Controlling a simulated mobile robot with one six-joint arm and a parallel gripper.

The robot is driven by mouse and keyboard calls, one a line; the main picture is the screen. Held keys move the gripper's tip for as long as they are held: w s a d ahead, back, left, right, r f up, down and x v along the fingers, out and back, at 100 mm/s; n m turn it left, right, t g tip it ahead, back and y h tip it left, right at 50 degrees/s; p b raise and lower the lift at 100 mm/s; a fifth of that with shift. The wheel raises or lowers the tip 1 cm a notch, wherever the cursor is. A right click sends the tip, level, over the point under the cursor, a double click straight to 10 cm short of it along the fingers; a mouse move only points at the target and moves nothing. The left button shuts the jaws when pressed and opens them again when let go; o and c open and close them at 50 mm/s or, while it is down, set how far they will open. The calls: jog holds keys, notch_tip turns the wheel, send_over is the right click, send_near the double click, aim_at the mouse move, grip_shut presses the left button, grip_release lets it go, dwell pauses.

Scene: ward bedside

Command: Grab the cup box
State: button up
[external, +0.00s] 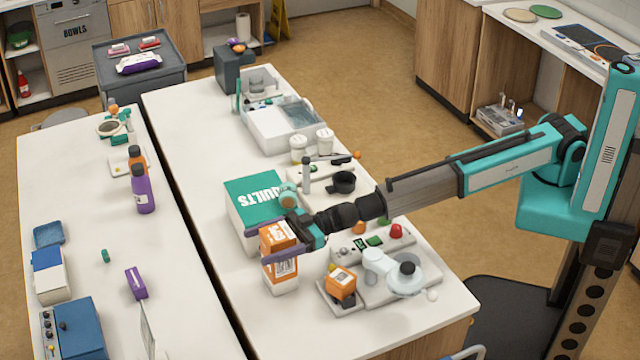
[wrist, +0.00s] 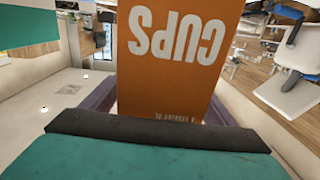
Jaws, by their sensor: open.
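The cup box (external: 281,272) is orange and white and stands upright on the white counter, left of the middle of its near end. In the wrist view its orange face with upside-down "CUPS" lettering (wrist: 180,50) fills the centre, close to the camera. My gripper (external: 268,243) is open around the box, with a purple finger on each side. In the wrist view the fingers show low at both sides of the box. I cannot tell whether either finger touches it. The box's lower part is hidden in the wrist view.
To the right are a small orange box (external: 341,283) on a tray and a white device (external: 380,265). The counter in front and to the left of the cup box is clear.

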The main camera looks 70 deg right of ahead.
jog(key=c, duration=1.6)
jog(key=shift+r, duration=0.15)
notch_tip(320, 180, up, 18)
jog(key=p, duration=0.8)
